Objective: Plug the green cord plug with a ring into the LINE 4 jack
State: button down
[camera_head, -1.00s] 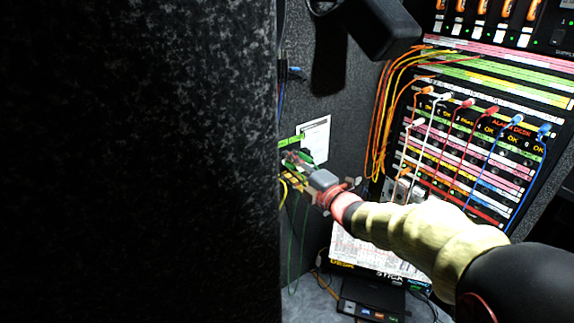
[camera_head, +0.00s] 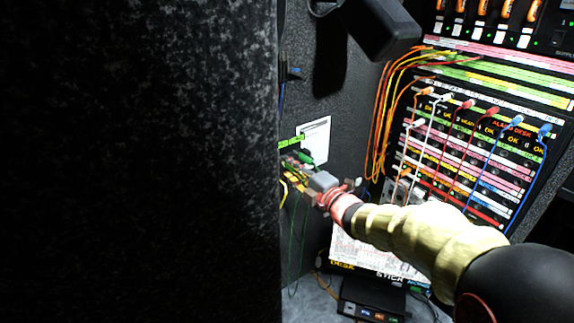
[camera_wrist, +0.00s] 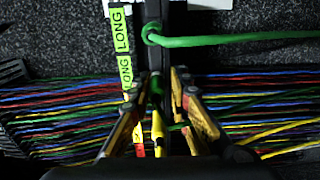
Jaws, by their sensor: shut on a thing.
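My gripper (camera_head: 297,167) is at the left cord rack, beside the dark wall. In the wrist view its two yellow-and-black fingers (camera_wrist: 168,82) are close together around a slim dark and green piece. This seems to be the green plug (camera_head: 306,157), which shows at the fingertips in the head view; the fingers hide much of it. A green cord (camera_wrist: 230,39) runs right from a green loop (camera_wrist: 152,34) above the fingertips. The patch bay (camera_head: 470,165) is at the right, well away from my gripper; I cannot read which jack is LINE 4.
Green LONG labels (camera_wrist: 121,33) are left of the fingers. A yellow plug (camera_wrist: 158,128) and many coloured cords lie close around them. A dark partition (camera_head: 140,160) fills the left. Orange and yellow cords (camera_head: 378,120) hang left of the bay. A black monitor (camera_head: 370,30) juts out above.

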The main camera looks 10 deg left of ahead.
jog(key=c, duration=2)
grip_release()
jog(key=shift+r, duration=0.5)
jog(key=o, duration=1)
jog(key=shift+f, duration=0.3)
jog(key=v, duration=1.2)
